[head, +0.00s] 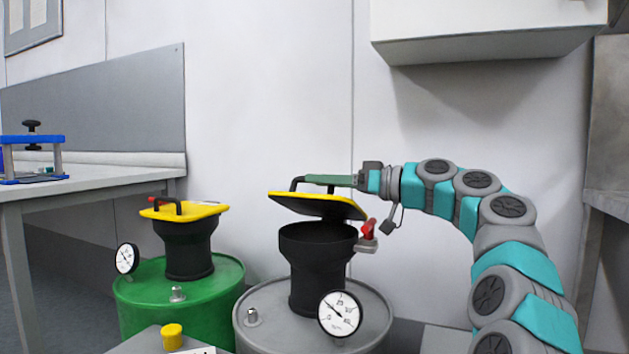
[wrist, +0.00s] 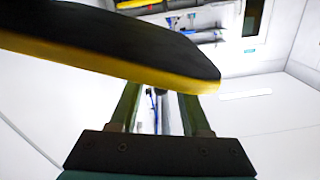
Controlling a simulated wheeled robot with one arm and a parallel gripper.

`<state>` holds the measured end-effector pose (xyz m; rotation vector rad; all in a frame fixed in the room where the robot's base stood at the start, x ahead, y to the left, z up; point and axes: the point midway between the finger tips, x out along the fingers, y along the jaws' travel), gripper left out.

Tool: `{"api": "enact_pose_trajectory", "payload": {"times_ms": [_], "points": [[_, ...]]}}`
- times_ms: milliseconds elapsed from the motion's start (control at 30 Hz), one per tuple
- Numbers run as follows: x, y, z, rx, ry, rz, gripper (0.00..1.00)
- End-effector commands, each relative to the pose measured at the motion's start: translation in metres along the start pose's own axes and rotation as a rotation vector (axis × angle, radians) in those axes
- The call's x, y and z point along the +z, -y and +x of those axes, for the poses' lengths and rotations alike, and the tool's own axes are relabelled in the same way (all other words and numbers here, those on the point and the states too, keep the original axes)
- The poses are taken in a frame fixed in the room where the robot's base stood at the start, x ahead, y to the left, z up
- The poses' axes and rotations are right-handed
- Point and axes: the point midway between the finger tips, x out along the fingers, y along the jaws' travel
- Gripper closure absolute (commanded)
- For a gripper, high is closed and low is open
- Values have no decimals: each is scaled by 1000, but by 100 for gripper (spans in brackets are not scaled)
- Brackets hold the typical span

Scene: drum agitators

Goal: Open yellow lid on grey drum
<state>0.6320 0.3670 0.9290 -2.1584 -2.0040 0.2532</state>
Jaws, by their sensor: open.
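The grey drum (head: 266,306) stands in the middle front of the head view, with a black funnel (head: 318,262) on top. Its yellow lid (head: 318,206) is tilted up, with a gap above the funnel's mouth and its left side higher. My gripper (head: 312,180) reaches in from the right, its fingers over the lid at the black handle (head: 296,184). In the wrist view the lid (wrist: 120,50) crosses in front of my open fingers (wrist: 158,100) and hides their tips. I cannot tell whether the fingers touch the handle.
A green drum (head: 140,300) with a closed yellow lid (head: 185,211) stands left. A gauge (head: 340,313) and a red-handled part (head: 367,238) are at the grey drum. A table (head: 90,182) is far left. A white cabinet (head: 485,30) hangs above my arm.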

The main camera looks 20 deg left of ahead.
Motion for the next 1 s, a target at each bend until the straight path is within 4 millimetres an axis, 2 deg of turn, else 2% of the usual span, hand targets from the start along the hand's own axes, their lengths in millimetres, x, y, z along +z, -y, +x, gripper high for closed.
{"api": "enact_pose_trajectory", "payload": {"times_ms": [167,433,833,1000], "points": [[0,-1,19,1,1,0,53],[0,0,21,1,1,1,54],[1,-1,21,1,1,1,99],[1,-1,21,1,1,1,100]]}}
